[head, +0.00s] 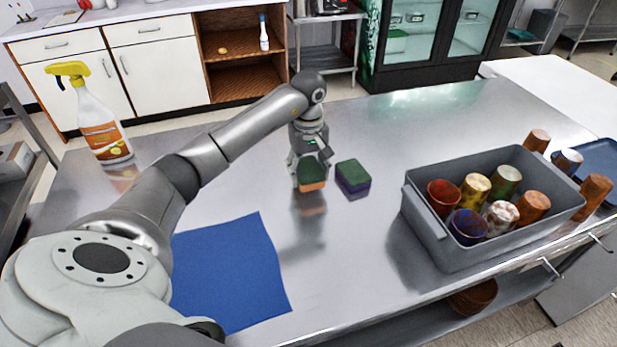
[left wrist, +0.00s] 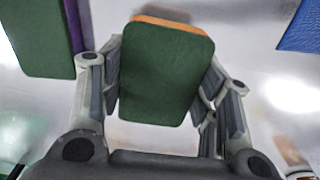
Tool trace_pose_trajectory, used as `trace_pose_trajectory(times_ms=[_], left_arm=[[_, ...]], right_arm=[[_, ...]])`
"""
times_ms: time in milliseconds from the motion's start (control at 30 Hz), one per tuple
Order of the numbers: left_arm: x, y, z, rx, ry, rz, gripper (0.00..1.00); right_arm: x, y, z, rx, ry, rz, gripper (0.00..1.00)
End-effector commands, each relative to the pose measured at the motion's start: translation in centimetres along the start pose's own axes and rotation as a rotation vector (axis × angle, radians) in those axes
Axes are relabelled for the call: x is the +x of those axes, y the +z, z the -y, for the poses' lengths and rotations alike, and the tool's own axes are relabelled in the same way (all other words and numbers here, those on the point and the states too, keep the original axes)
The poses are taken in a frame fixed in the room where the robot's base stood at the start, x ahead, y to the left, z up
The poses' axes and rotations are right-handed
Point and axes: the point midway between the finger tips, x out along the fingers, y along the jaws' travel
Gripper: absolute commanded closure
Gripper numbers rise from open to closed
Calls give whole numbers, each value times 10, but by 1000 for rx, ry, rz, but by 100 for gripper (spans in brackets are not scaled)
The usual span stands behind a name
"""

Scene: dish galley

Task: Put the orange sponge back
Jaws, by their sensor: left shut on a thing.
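The orange sponge (head: 312,184) has a dark green top and an orange lower layer. My left gripper (head: 308,172) is shut on it over the steel table. In the left wrist view the orange sponge (left wrist: 165,75) shows its green face between the two fingers of my left gripper (left wrist: 163,90). Whether it touches the table is hard to tell. A purple sponge with a green top (head: 353,178) lies just right of it in the head view; it also shows at the upper left in the left wrist view (left wrist: 38,38). My right gripper is out of view.
A blue cloth (head: 230,270) lies nearer on the steel table (head: 345,250). A grey bin (head: 450,250) with several cups stands at the right. A yellow-topped spray bottle (head: 102,130) stands at the left. The table behind the sponges is clear.

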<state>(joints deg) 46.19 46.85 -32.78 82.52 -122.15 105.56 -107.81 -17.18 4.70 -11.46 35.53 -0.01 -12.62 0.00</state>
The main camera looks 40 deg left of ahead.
Motion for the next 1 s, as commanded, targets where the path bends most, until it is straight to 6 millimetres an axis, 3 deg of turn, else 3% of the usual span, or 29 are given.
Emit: trace_pose_trajectory(times_ms=[267,667,700,833,1000], left_arm=[[30,0,0,0,-1,3,69],[37,-1,0,1,-1,0,69],[35,-1,-1,1,0,1,38],[35,-1,-1,1,0,1,22],[35,-1,-1,1,0,1,22]], right_arm=[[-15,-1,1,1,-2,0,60],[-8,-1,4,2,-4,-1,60],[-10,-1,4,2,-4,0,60],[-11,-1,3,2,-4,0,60],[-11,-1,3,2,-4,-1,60]])
